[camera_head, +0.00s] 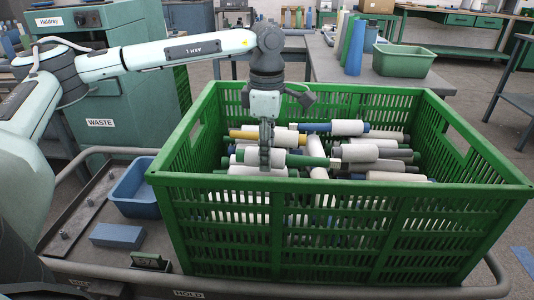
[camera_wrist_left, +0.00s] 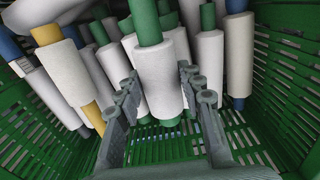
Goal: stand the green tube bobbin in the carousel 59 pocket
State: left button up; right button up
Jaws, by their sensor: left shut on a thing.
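My left gripper (camera_head: 265,158) reaches down into the green crate (camera_head: 365,190) among the bobbins. In the left wrist view its two fingers (camera_wrist_left: 159,82) are shut on either side of a bobbin with white yarn (camera_wrist_left: 160,72) on a green tube. The tube's green end (camera_wrist_left: 145,22) sticks out at the top of that view. This bobbin is still down among the others in the crate. Other bobbins in the crate also have green tubes. I cannot make out a carousel pocket marked 59. My right gripper is not in view.
Bobbins with blue, yellow (camera_wrist_left: 46,35) and grey tubes lie around the held one. The crate's slatted walls enclose my gripper. A blue bin (camera_head: 136,188) and a blue block (camera_head: 117,235) sit left of the crate. A table behind holds standing tubes (camera_head: 355,48) and a green bin (camera_head: 404,61).

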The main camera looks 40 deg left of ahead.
pick_arm(q)
notch_tip(320, 180, up, 14)
jog(key=shift+p, duration=0.45)
dwell(0.5)
jog(key=shift+f, duration=0.15)
